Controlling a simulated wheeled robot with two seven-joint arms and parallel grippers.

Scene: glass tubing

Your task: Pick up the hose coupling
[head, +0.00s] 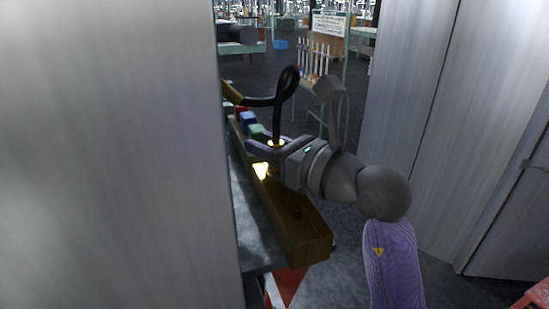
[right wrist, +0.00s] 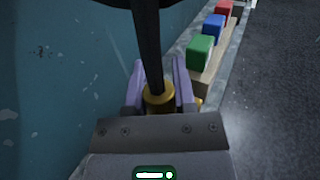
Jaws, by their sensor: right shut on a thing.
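The hose coupling (right wrist: 158,98) is a gold, brass-looking collar at the end of a black hose (right wrist: 147,40). In the right wrist view it sits between the two pale purple fingers of my right gripper (right wrist: 160,88), which is shut on it. In the head view the coupling (head: 277,143) shows as a small gold patch at my right gripper (head: 263,148), above a long wooden beam. The hose (head: 287,88) rises from it in a loop and runs left. The coupling's lower end is hidden. My left gripper is out of view.
The wooden beam (head: 305,238) lies along a grey bench edge (head: 258,245). A green block (right wrist: 200,50), a blue block (right wrist: 214,25) and a red block (right wrist: 224,8) stand along it. Metal panels (head: 110,150) close in on the left and right (head: 420,100).

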